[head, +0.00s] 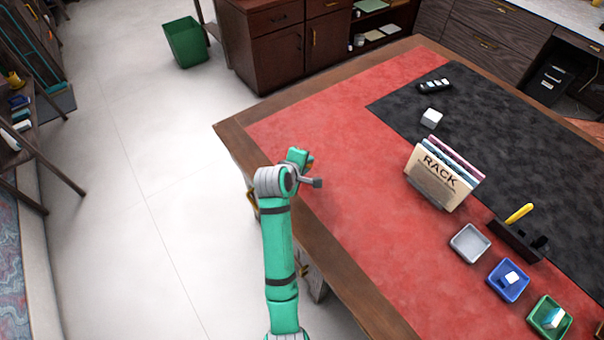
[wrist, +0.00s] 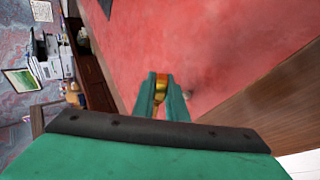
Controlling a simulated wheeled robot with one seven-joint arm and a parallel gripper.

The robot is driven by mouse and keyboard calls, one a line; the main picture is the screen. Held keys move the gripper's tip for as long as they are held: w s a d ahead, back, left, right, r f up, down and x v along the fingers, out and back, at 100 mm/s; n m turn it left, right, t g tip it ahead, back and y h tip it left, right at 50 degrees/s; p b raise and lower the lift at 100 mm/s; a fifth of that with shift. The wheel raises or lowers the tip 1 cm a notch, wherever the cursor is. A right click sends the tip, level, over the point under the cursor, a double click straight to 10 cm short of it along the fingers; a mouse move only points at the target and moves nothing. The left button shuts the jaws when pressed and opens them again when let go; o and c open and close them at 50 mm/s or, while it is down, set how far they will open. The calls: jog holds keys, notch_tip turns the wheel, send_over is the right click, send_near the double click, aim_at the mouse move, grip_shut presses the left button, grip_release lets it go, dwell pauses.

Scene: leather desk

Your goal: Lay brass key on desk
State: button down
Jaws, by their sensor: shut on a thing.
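My gripper (wrist: 166,88) is shut on the brass key (wrist: 160,88), and a small gold-coloured part of the key shows between the green fingers in the wrist view. The rest of the key is hidden by the fingers. In the head view my arm reaches to the desk's near left edge, and its own wrist hides the fingertips and key. The desk (head: 345,130) has a red leather top with a brown wooden border. Red leather also fills the background past the fingers in the wrist view (wrist: 200,45). I cannot tell how high the key is above it.
The red leather around the wrist is clear. To the right stand a file rack (head: 437,180), a grey tray (head: 470,243), a blue tray (head: 507,293), a green tray (head: 535,328) and a dark pen holder (head: 512,241). A white cube (head: 431,117) sits on the black mat (head: 480,130).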

jog(key=shift+s+f, duration=0.15)
jog(key=shift+f, duration=1.1)
jog(key=c, duration=1.9)
grip_release()
jog(key=shift+r, duration=0.1)
jog(key=shift+c, duration=0.2)
jog(key=v, duration=0.8)
jog(key=shift+r, duration=0.15)
notch_tip(320, 180, up, 8)
jog(key=s+a, duration=0.1)
jog(key=s, duration=0.1)
